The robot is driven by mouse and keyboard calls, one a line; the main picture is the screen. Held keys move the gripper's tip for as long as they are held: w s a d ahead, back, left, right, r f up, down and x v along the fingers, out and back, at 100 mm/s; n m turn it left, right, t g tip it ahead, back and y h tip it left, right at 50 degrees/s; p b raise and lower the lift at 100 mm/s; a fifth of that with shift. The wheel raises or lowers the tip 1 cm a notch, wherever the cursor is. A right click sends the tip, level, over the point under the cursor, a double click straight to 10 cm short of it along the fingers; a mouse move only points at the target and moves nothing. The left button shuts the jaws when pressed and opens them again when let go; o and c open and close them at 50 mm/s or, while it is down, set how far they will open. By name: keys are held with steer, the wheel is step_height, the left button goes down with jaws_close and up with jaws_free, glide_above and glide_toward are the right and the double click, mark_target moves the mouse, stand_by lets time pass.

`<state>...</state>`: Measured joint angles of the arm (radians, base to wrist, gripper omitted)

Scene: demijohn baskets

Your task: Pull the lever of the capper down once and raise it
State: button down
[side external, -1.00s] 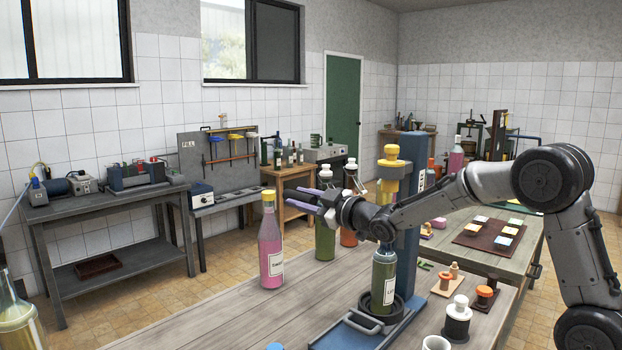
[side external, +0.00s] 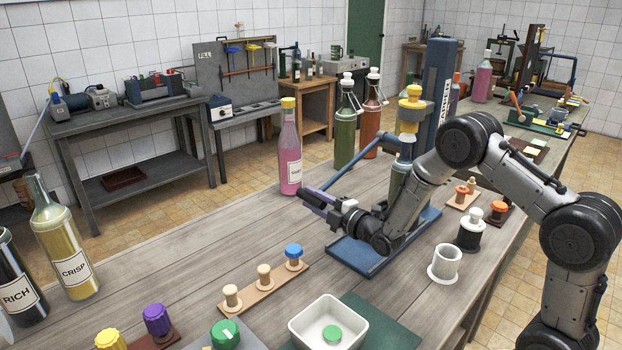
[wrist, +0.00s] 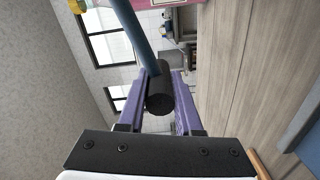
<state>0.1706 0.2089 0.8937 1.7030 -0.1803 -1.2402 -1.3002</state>
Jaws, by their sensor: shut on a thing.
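The capper has a blue column (side external: 437,85), a yellow head (side external: 411,108) and a blue base (side external: 352,254), in the side view. A bottle below the head is mostly hidden by my arm. My gripper (side external: 318,200) is left of the capper, low above the table. In the wrist view, the purple fingers of my gripper (wrist: 160,100) are closed around the lever's black grip (wrist: 160,98). The lever's blue rod (wrist: 132,38) runs from the grip toward the upper left. In the side view a thin lever bar slopes down from the capper toward my gripper.
A pink bottle (side external: 290,155) stands left of my gripper, with green (side external: 344,130) and orange (side external: 371,128) bottles behind. Stoppers on a wooden strip (side external: 262,290), a white tray (side external: 328,335) and a white cup (side external: 445,263) are in front. Bare tabletop lies left of the base.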

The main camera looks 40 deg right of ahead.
steer(key=shift+n, duration=0.7)
steer(key=shift+d+f, duration=0.2)
steer(key=shift+f, duration=0.45)
steer(key=shift+d+f, duration=0.25)
steer(key=shift+f, duration=0.35)
steer(key=shift+d+f, duration=0.2)
steer(key=shift+f, duration=0.45)
steer(key=c, duration=0.6)
jaws_free()
steer(key=shift+r, duration=0.1)
steer(key=shift+s, duration=0.1)
glide_above(358, 253)
steer(key=shift+a, duration=0.1)
